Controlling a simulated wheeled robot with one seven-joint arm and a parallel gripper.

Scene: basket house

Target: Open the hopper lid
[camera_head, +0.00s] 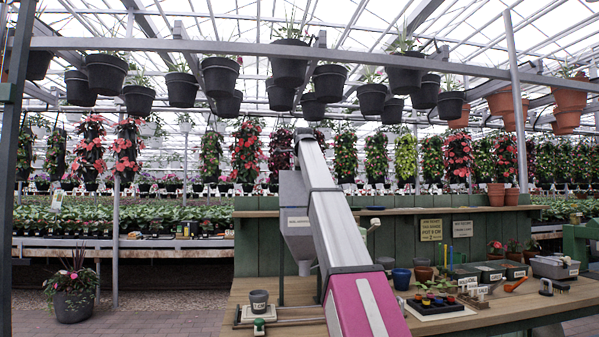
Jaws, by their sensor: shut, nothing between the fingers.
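The grey hopper (295,222) stands over the left part of the wooden bench, with a small label on its front and a funnel narrowing downward. My grey and magenta arm crosses in front of its right side. The hopper's top edge shows only in part at the left of the arm. I cannot make out the lid or whether it is open. My gripper does not show; the far end of my arm rises above the hopper and hides what lies behind it.
A small grey pot (259,301) stands on the bench (470,320) below and left of the hopper. Blue and brown pots, a black seedling tray (435,306) and tools lie to the right. A green back panel (480,238) carries a shelf. Rows of pots (290,62) hang overhead.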

